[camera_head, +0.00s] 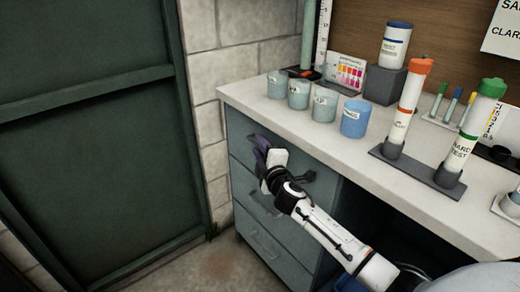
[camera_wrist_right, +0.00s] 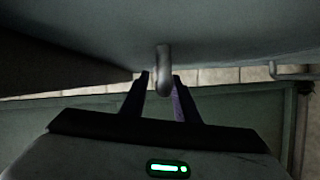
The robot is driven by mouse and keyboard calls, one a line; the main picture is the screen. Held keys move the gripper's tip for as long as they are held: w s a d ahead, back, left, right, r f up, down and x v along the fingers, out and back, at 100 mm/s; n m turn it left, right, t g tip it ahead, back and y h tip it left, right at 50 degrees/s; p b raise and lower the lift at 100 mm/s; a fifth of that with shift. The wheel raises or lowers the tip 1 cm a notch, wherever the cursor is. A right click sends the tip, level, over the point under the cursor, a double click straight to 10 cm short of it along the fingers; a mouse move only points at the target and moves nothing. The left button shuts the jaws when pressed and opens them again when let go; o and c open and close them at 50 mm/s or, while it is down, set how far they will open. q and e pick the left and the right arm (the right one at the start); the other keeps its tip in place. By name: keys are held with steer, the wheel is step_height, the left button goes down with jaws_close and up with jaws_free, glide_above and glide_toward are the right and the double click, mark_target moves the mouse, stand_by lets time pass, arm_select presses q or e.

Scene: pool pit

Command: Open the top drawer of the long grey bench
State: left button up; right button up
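The long grey bench has a pale top (camera_head: 330,140) and a stack of grey drawers under its left end. The top drawer (camera_head: 238,130) looks shut, its front in line with the drawers below. My right gripper (camera_head: 260,150) is at the top drawer's front and covers most of its handle. In the right wrist view, the handle (camera_wrist_right: 163,72) comes between the two fingertips of the gripper (camera_wrist_right: 161,78). The fingers are apart, with a small gap visible beside the handle, so the gripper looks open around it. My left gripper is not in view.
Two tall tubes (camera_head: 408,108) stand in a dark rack (camera_head: 415,171) further right. A dark green door (camera_head: 90,130) is at the left. Bare floor (camera_head: 215,265) shows before the drawers.

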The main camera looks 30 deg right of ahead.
jaws_close()
